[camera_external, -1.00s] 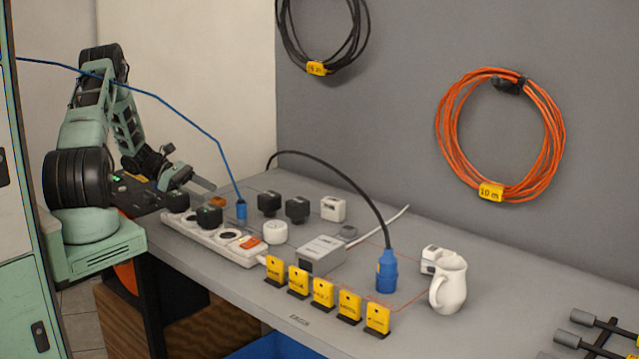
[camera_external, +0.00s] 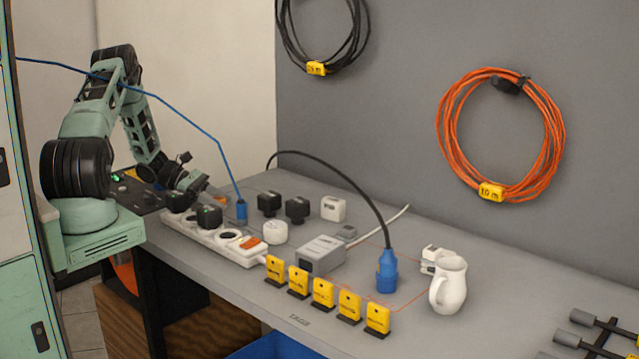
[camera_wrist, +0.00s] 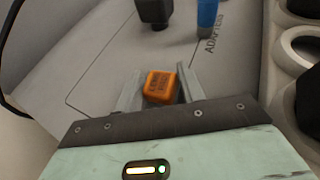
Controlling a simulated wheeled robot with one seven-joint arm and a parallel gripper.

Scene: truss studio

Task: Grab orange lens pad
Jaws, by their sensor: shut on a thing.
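The orange lens pad (camera_wrist: 159,86) is a small orange block with dark lettering. In the wrist view it sits between the two pale fingers of my gripper (camera_wrist: 158,74), which is shut on it. In the external view my gripper (camera_external: 214,196) is low over the back left of the bench, behind the white power strip.
A white power strip (camera_external: 237,252) with black plugs lies in front of my gripper. A blue connector (camera_external: 241,212) with a blue cable stands just right of it. Black adapters (camera_external: 269,203) and a grey box (camera_external: 321,254) are further right.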

